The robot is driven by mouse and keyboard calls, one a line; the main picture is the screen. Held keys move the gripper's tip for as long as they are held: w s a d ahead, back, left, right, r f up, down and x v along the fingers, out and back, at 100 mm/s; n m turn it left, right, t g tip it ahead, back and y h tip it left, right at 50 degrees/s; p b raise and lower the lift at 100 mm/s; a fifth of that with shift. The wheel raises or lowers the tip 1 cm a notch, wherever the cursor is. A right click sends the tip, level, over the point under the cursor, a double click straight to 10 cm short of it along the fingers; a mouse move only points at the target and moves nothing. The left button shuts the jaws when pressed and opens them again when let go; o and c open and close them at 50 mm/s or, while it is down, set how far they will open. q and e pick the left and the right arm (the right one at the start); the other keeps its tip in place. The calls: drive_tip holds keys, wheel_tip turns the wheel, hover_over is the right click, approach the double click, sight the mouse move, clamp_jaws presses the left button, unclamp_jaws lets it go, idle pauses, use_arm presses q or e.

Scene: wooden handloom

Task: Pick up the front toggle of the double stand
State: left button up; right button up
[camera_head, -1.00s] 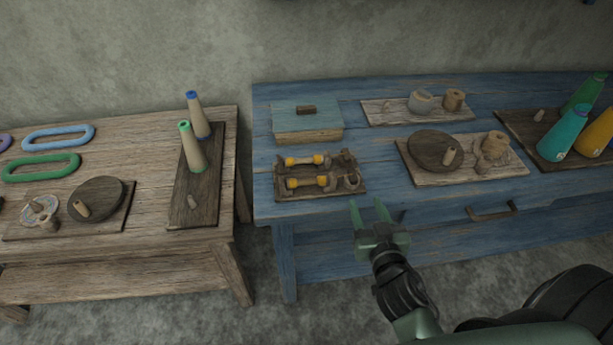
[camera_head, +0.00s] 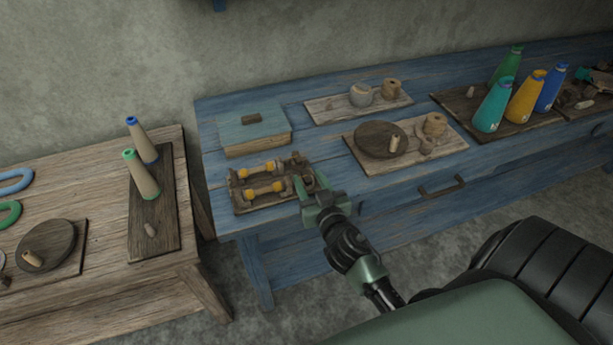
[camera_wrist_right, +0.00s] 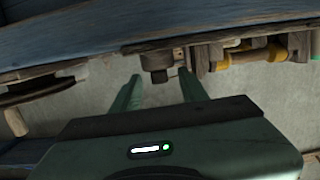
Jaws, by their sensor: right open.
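The double stand (camera_head: 239,207) is a small dark wooden rack near the front left of the blue table. It bears two toggles with yellow bands, one behind the other. The front toggle (camera_head: 264,190) lies across the stand's near side; the rear toggle (camera_head: 259,170) lies behind it. My right gripper (camera_head: 309,187) is open and empty at the stand's right end, by its round wooden end piece. In the right wrist view, the open fingers (camera_wrist_right: 157,90) point toward that end, and a yellow-banded toggle (camera_wrist_right: 245,58) shows to their right. My left gripper is out of view.
A blue-lidded box (camera_head: 252,134) stands behind the stand. A board with a dark round disc (camera_head: 380,139) lies to the right. Colored cones (camera_head: 493,106) stand farther right. A separate wooden table (camera_head: 100,178) is on the left, across a gap.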

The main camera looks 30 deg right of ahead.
clamp_jaws()
drive_tip(key=shift+r, duration=0.15)
